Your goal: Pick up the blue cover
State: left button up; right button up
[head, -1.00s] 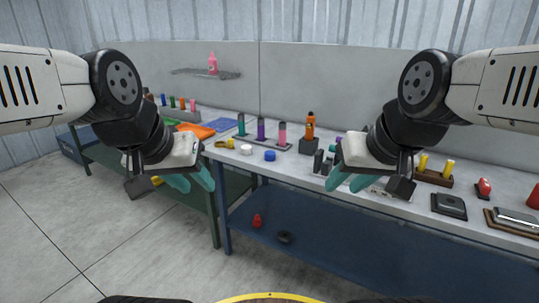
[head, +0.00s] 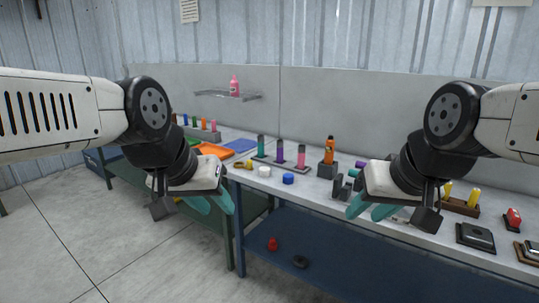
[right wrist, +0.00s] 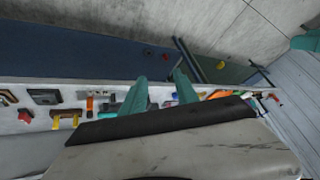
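The blue cover (head: 288,179), a small round cap, sits on the light workbench top (head: 318,188), near its front edge in the head view. It lies between my two grippers in the picture, touched by neither. My left gripper (head: 220,212) has teal fingers set apart and empty, in front of the bench's left end. My right gripper (head: 366,214) is also open and empty, in front of the bench and right of the cover. In the right wrist view its two teal fingers (right wrist: 160,84) stand well apart. The cover is too small to identify there.
A white cap (head: 264,171) lies just left of the blue cover. A lower blue shelf (head: 335,268) holds a red item (head: 273,244). Grey floor lies at left.

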aim_at(288, 177)
jog(key=i+j, duration=0.2)
jog(key=i, duration=0.25)
jog(key=i+j+u, duration=0.1)
jog(key=i, duration=0.4)
jog(key=i+j, duration=0.25)
jog(key=i, duration=0.2)
